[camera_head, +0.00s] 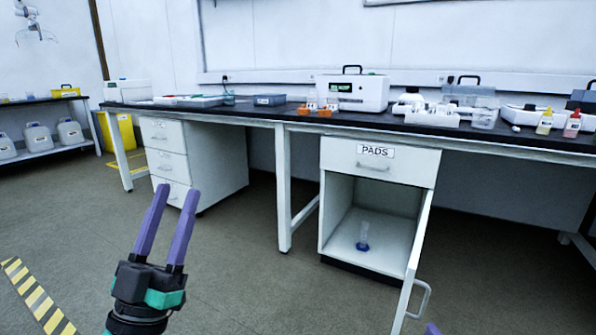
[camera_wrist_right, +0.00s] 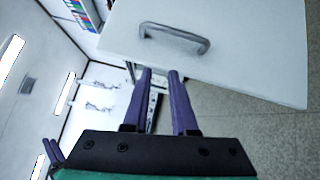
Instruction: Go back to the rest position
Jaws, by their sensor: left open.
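My left gripper (camera_head: 178,190) is open and empty, held above the floor at the left front of the head view. My right gripper (camera_wrist_right: 160,71) has its two purple fingers apart with nothing held between them. Only a small purple tip of it (camera_head: 432,328) shows at the bottom edge of the head view. In the right wrist view a white panel with a grey handle (camera_wrist_right: 174,38) lies just beyond the fingertips, apart from them as far as I can tell. It looks like the open cabinet door (camera_head: 412,262).
The cabinet under the PADS drawer (camera_head: 375,166) stands open, with a small blue-based item (camera_head: 362,236) inside. The long dark bench (camera_head: 250,111) carries lab equipment and bottles. A drawer unit (camera_head: 215,160) stands below it. The floor (camera_head: 240,270) between my left gripper and the cabinet is clear.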

